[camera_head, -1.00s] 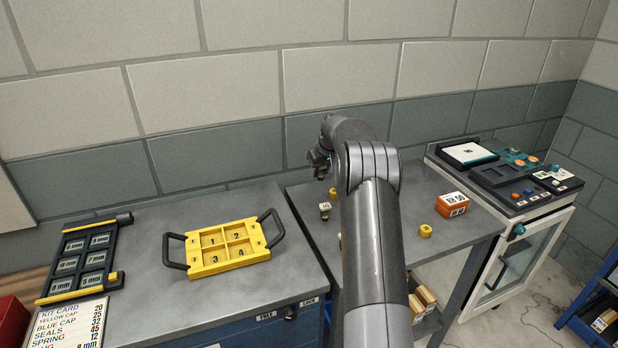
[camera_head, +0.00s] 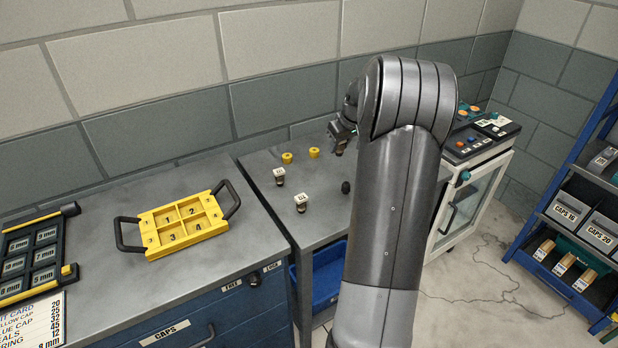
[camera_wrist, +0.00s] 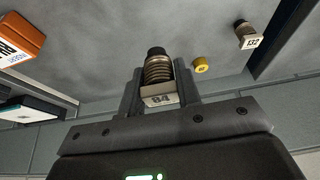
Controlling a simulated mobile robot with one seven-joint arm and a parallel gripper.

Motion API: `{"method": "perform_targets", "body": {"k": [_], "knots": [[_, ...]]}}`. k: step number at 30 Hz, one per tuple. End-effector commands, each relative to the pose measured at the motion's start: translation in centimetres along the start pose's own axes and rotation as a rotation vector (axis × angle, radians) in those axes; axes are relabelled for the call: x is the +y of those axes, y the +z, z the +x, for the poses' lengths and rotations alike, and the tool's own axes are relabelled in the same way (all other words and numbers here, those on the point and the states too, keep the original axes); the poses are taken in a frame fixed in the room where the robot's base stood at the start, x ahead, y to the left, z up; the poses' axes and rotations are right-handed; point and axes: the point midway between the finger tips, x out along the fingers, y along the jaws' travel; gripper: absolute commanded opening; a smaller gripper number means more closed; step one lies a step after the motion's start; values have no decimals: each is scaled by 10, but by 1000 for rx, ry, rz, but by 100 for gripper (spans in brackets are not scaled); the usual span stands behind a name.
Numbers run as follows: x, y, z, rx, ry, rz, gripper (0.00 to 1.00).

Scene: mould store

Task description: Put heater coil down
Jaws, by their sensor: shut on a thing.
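My gripper (camera_wrist: 158,80) is shut on a heater coil (camera_wrist: 158,67), a ribbed brown cylinder with a dark end and a white tag that seems to read 84. In the head view my gripper (camera_head: 341,138) is at the back of the grey side table (camera_head: 262,168), partly behind my arm. The held coil is not clear there, and I cannot tell whether it touches the table. Two similar tagged pieces (camera_head: 279,177) (camera_head: 300,203) stand on the table to the left. One, tagged 132 (camera_wrist: 246,38), shows in the wrist view.
Two yellow caps (camera_head: 287,158) (camera_head: 314,153) and a dark knob-like piece (camera_head: 346,187) are on the side table. An orange box (camera_wrist: 22,42) shows in the wrist view. A yellow tray (camera_head: 153,240) sits on the left bench. My arm hides the table's right part.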

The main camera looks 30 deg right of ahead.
Motion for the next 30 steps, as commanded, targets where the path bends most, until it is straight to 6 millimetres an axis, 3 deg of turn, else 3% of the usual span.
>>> {"method": "perform_targets", "body": {"k": [3,6,21,30], "knots": [[3,18,-7,-1,5,8,5],[0,22,-4,-2,6,9,5],[-56,-30,82,-3,6,6,5],[-62,-33,103,-4,6,10,5]]}}
